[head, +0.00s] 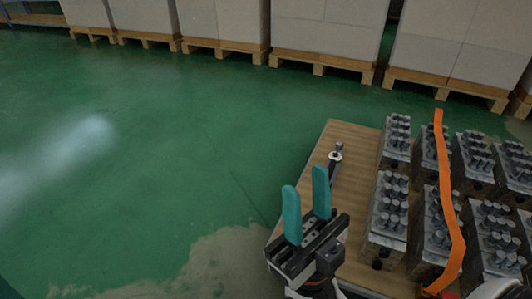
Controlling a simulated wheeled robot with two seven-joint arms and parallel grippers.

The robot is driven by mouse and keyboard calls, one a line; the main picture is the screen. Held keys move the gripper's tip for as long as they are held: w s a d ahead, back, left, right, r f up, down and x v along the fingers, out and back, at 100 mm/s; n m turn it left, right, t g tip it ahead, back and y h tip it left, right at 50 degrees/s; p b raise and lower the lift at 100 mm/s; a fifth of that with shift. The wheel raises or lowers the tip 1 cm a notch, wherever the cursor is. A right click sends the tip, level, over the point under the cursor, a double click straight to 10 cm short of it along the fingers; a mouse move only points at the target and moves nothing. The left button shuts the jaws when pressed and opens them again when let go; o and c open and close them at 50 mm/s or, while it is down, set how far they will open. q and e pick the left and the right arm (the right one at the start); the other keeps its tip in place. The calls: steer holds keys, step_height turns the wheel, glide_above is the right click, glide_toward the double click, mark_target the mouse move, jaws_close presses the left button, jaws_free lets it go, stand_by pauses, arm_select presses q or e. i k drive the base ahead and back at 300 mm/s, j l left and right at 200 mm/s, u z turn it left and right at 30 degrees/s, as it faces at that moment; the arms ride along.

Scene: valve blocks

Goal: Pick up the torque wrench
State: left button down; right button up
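The torque wrench (335,156) lies on the wooden pallet top near its left edge. Its silver head shows, and a darker shaft runs down from it toward my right gripper. The lower part of the wrench is hidden behind the gripper. My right gripper (305,181) has two teal fingers, spread apart with nothing visible between them. It is over the left edge of the wooden top, in front and to the left of the wrench head. I cannot tell its height above the wood. My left gripper is not in view.
Several grey valve blocks (387,215) with studs stand in rows on the wooden top (345,134), right of the wrench. An orange strap (446,200) runs across them. Green floor (180,150) is clear to the left. Large grey boxes (330,33) on pallets line the back.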

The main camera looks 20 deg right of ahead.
mark_target(334, 162)
steer(key=i+j+u, duration=0.6)
steer(key=i+u, duration=0.35)
steer(key=i+z, duration=0.3)
steer(key=i+j+z, duration=0.3)
steer(key=i, duration=0.2)
steer(key=i+l+z, duration=0.15)
steer(key=z, duration=0.3)
steer(key=i+l+z, duration=0.1)
steer(key=z, duration=0.35)
steer(key=i+z, duration=0.3)
steer(key=z, duration=0.15)
steer(key=i+j+z, duration=0.1)
steer(key=z, duration=0.35)
steer(key=i+j+z, duration=0.15)
steer(key=i+z, duration=0.15)
steer(key=z, duration=0.15)
steer(key=i+l+z, duration=0.2)
steer(key=i+z, duration=0.6)
steer(key=i, duration=0.05)
